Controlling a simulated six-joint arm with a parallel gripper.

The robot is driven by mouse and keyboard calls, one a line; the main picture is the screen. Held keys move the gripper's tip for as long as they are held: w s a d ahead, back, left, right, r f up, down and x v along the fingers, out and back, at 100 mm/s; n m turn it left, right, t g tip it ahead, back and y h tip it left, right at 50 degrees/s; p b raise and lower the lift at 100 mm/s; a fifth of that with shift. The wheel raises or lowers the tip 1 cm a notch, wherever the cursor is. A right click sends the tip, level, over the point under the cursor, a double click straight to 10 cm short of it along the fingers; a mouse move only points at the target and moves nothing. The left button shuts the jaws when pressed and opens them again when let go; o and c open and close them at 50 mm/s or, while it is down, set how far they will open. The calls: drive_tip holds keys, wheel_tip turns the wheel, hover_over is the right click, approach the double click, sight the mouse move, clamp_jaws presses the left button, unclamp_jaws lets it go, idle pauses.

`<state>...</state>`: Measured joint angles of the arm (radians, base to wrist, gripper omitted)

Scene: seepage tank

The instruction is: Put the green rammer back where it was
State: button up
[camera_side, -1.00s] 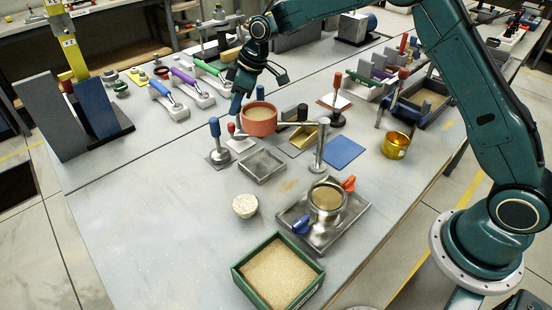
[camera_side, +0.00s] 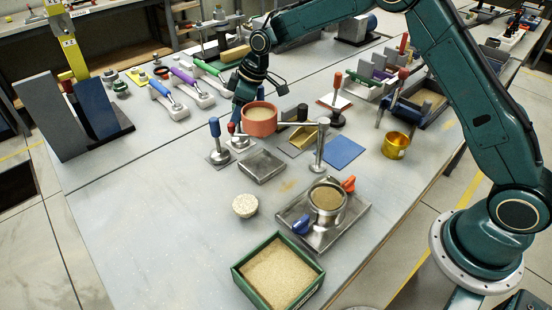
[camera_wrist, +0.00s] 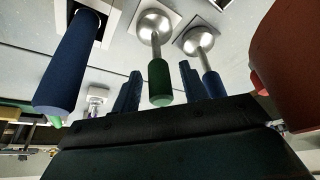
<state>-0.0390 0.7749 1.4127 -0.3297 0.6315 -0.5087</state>
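The green rammer shows in the wrist view by its green handle (camera_wrist: 159,82) and round metal foot (camera_wrist: 154,25), which stands on a small pale pad. My gripper (camera_wrist: 160,88) has one finger on each side of the handle, with a visible gap on both sides, so it is open. In the side view my gripper (camera_side: 238,110) is low over the left side of the bench; the green handle is hidden there. A metal foot (camera_side: 239,143) stands on the pad below it. A blue rammer (camera_side: 215,142) stands close to the left.
A terracotta bowl of sand (camera_side: 260,121) is close to the right of my gripper. A red knob (camera_side: 231,127) is also near. A metal tray (camera_side: 262,178), a post (camera_side: 320,145) and blue-, purple- and green-handled tools (camera_side: 184,75) stand around. The front left bench is clear.

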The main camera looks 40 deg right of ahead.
drive_tip(key=v, duration=1.2)
drive_tip(key=shift+r, duration=0.2)
idle(0.5)
drive_tip(key=s+d+r+m+h, duration=0.1)
drive_tip(key=s+r, duration=0.3)
drive_tip(key=s, duration=0.3)
drive_tip(key=s+d+r+m+t, duration=0.1)
drive_tip(key=s+r+m, duration=0.15)
drive_tip(key=s, duration=0.35)
drive_tip(key=s+d+r+m+h, duration=0.1)
drive_tip(key=s+r, duration=0.3)
drive_tip(key=s, duration=0.3)
drive_tip(key=s+d+f+m, duration=0.1)
drive_tip(key=s+m, duration=0.1)
drive_tip(key=s, duration=0.7)
drive_tip(key=s+d+f+m+t+h, duration=0.1)
drive_tip(key=s+d+f+m, duration=0.1)
drive_tip(key=s, duration=0.8)
drive_tip(key=shift+d+f, duration=0.15)
drive_tip(key=shift+f, duration=0.2)
